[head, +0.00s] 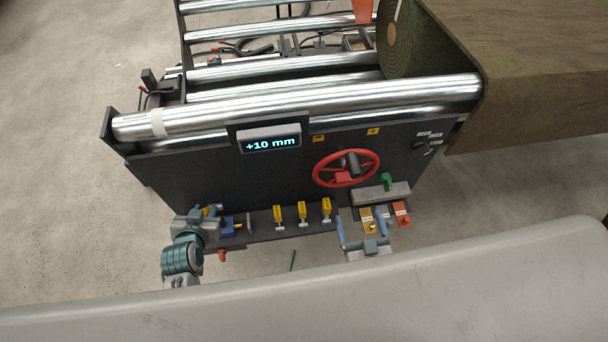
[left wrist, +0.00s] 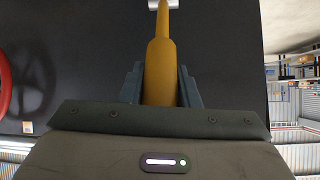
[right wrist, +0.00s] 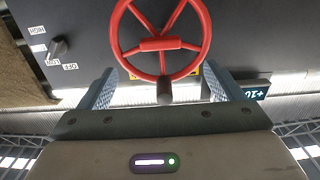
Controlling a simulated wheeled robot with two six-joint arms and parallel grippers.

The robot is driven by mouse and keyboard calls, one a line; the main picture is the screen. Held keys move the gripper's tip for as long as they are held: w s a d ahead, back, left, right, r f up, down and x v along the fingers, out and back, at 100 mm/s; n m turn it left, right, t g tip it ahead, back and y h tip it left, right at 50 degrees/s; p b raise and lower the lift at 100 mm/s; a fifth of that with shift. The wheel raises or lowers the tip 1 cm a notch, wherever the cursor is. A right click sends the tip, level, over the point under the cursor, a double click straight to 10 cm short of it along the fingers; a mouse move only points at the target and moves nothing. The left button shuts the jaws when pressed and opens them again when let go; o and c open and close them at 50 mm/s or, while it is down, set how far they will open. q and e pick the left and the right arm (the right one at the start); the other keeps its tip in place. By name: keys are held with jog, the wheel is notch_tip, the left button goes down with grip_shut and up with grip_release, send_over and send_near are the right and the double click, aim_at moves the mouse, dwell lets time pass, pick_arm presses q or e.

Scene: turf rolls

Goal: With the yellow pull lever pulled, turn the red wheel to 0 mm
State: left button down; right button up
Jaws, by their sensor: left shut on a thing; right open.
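The red wheel (head: 343,178) is on the dark machine panel, below and right of a display (head: 269,144) reading +10 mm. In the right wrist view the wheel (right wrist: 160,44) faces me, its dark knob at the lower rim. My right gripper (head: 362,214) is open and empty below the wheel in the head view; its fingers (right wrist: 163,88) stand apart from the rim. My left gripper (head: 214,213) is at the panel's lower left. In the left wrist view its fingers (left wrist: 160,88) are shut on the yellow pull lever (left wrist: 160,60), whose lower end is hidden.
Several yellow levers (head: 302,212) stand along the lower ledge. A green knob (head: 387,181) and coloured switches (head: 402,213) are close to my right gripper. Metal rollers (head: 300,102) and a turf roll (head: 410,45) are above the panel. A grey curved surface (head: 330,290) crosses the foreground.

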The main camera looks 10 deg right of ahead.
aim_at(349, 181)
jog(key=w, duration=1.2)
jog(key=shift+r, duration=0.4)
jog(key=c, duration=1.4)
jog(key=shift+n, duration=0.3)
